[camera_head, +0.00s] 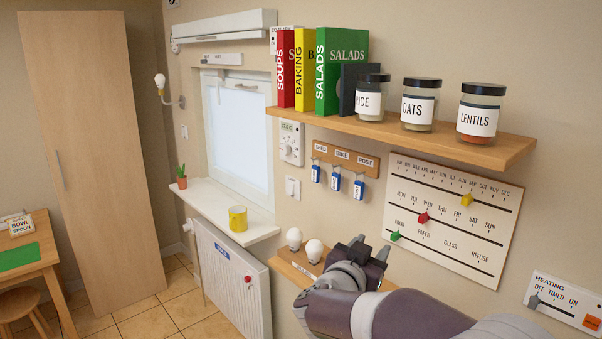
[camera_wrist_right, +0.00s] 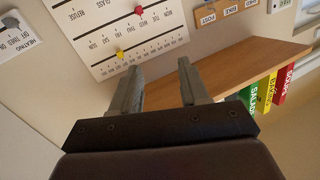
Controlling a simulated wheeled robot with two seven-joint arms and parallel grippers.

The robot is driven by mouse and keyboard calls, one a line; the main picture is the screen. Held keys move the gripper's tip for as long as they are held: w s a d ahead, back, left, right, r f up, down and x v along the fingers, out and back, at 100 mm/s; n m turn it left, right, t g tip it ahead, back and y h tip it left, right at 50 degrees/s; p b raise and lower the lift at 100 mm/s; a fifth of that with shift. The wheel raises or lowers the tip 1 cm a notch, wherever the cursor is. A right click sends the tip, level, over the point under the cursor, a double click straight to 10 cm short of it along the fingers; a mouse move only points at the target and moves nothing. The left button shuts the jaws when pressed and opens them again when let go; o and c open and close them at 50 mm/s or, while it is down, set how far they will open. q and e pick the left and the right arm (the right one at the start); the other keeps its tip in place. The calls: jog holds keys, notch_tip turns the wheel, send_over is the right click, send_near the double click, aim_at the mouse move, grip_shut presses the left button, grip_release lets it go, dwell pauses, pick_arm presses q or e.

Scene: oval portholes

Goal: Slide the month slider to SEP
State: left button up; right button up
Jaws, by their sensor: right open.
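The white slider board (camera_head: 430,250) hangs on the right wall, with month, weekday and waste rows. The yellow month slider (camera_head: 467,200) sits on the top slot, right of the middle, around AUG or SEP; I cannot tell exactly which. In the right wrist view the board appears upside down and the yellow slider (camera_wrist_right: 120,54) is near its lower edge. My right gripper (camera_head: 370,248) is left of and below the board, apart from it. Its open fingers (camera_wrist_right: 160,72) hold nothing, and the yellow slider is left of them in the wrist view. My left gripper is not in view.
A red slider (camera_head: 423,218) and a green slider (camera_head: 395,236) sit on the lower rows. A wooden shelf (camera_head: 510,150) with books and jars juts out above. A low shelf with bulbs (camera_head: 314,250) is beside my gripper. A heating panel (camera_head: 565,303) is lower right.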

jog(key=s+a+f+n+g+y, duration=0.1)
jog(key=s+a+f+n+y, duration=0.15)
jog(key=f, duration=0.25)
jog(key=s+a+f+n+g+y+b, duration=0.1)
jog(key=a+f+n+g+y, duration=0.15)
jog(key=f+y, duration=0.2)
jog(key=s+a+f+n+g+y, duration=0.1)
jog(key=s+a+f+n+y, duration=0.15)
jog(key=f, duration=0.25)
jog(key=s+d+f+g+b, duration=0.1)
jog(key=s+d+f+g, duration=0.2)
jog(key=s, duration=0.4)
jog(key=s+d+f+g, duration=0.3)
jog(key=s+d+f, duration=0.2)
jog(key=s, duration=0.2)
jog(key=s+d+f+g+h+b, duration=0.1)
jog(key=s+d+f+g, duration=0.2)
jog(key=s, duration=0.4)
notch_tip(320, 180, down, 2)
jog(key=shift+d+f+b, duration=0.1)
jog(key=shift+d+b, duration=0.25)
jog(key=shift+d, duration=0.55)
jog(key=shift+n, duration=0.25)
jog(key=shift+s, duration=0.1)
